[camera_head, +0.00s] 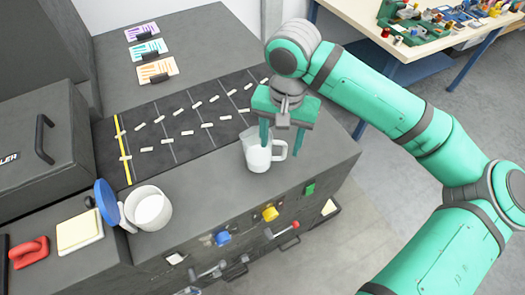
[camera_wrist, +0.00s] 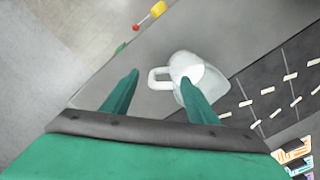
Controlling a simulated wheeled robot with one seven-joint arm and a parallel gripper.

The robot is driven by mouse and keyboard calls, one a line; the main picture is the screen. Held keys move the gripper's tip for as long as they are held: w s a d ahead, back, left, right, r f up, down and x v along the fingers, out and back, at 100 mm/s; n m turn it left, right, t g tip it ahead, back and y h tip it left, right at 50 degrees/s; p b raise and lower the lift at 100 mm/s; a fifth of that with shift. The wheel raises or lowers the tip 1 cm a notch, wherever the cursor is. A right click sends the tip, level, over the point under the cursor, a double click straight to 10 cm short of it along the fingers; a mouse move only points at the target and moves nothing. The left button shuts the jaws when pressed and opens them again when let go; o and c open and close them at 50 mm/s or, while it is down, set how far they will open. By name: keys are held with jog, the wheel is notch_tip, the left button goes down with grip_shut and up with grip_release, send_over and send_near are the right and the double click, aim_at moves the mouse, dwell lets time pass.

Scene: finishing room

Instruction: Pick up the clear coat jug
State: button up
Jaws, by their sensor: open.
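The clear coat jug (camera_head: 257,157) is a see-through jug with whitish contents and a side handle. It stands upright on the grey bench top near the front edge, its handle toward the right. It also shows in the wrist view (camera_wrist: 207,76), right of centre, with its handle toward the left. My gripper (camera_head: 281,143) is open and empty, pointing down over the jug's handle side. In the wrist view my gripper (camera_wrist: 160,78) has the handle between its fingertips in the picture, and one finger covers part of the jug's body. I cannot tell whether a finger touches it.
A white tub (camera_head: 150,209) with a blue lid (camera_head: 106,202) leaning beside it stands at the left. A dark panel (camera_head: 175,158) with rows of pale strips lies behind the jug. Coloured cards (camera_head: 157,70) stand farther back. Knobs and levers (camera_head: 270,213) line the bench front.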

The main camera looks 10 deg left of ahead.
jog(key=shift+w+a+f, duration=0.1)
jog(key=shift+w+f, duration=0.05)
jog(key=shift+f, duration=1.6)
jog(key=shift+w+f, duration=0.15)
jog(key=shift+f, duration=1.55)
jog(key=c, duration=1.3)
